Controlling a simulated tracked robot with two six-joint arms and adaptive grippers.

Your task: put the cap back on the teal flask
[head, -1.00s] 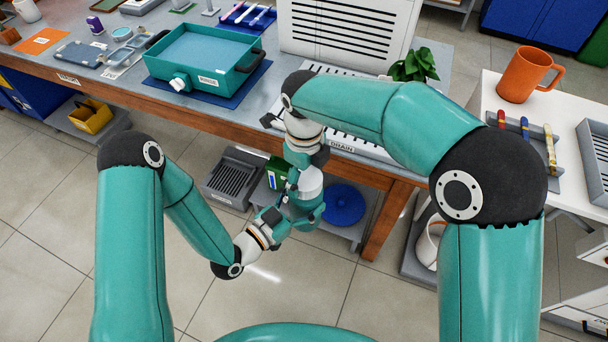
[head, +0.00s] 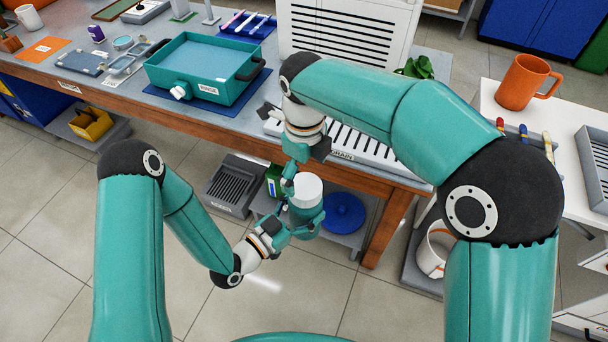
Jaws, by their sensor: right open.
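The teal flask (head: 306,217) is held out in front of the workbench, roughly upright. The white cap (head: 307,188) sits on top of it, and its round top faces me. I cannot tell how tightly it is seated. My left gripper (head: 291,223) comes in from the lower left and is shut on the flask's side. My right gripper (head: 289,181) points down from above, just left of the cap. It is open and empty, and its fingers show small and partly edge-on.
The workbench holds a teal tub (head: 196,96) on a blue mat and a drain rack (head: 352,143). Below are a dark slatted crate (head: 234,187) and a blue round lid (head: 344,212). An orange mug (head: 522,82) stands on the white side table. Floor at left is open.

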